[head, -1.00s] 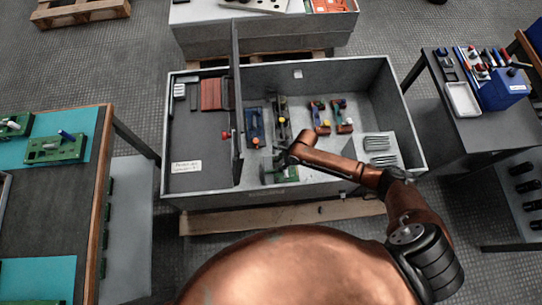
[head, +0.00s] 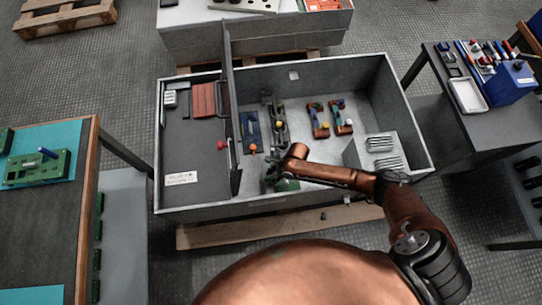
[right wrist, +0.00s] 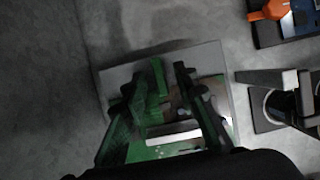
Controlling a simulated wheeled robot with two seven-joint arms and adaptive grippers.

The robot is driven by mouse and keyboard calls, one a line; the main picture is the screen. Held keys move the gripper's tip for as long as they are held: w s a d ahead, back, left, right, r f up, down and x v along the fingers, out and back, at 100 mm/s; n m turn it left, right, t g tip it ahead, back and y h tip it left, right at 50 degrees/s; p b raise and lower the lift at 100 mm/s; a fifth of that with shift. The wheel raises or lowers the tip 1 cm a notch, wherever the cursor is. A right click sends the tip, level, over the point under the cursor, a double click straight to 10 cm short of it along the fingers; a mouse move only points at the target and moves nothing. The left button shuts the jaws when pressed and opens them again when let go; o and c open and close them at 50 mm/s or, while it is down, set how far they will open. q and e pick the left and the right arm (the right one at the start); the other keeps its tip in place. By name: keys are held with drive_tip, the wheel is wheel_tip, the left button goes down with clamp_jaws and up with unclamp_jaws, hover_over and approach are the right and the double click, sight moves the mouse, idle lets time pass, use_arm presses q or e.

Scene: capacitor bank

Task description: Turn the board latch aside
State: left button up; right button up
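A green board (head: 287,184) sits by the front wall inside the open grey cabinet (head: 250,203), right of its upright door panel. In the right wrist view the green board (right wrist: 158,148) rests on a light grey plate and carries a pale bar. My right gripper (head: 270,172) is low over the board, partly hidden by my arm. In the right wrist view its two fingers (right wrist: 155,82) stand apart, with an upright green piece between them near the left finger. I cannot tell whether they touch it. The latch is not clearly distinguishable. My left gripper is not in view.
The upright door panel (head: 231,115) stands close left of the gripper. Blue and dark units (head: 251,133) stand behind it, and copper-coloured parts (head: 319,119) further right. A finned block (head: 383,152) is at the cabinet's right. An orange knob (right wrist: 270,10) shows at upper right.

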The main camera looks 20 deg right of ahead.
clamp_jaws()
idle(0.5)
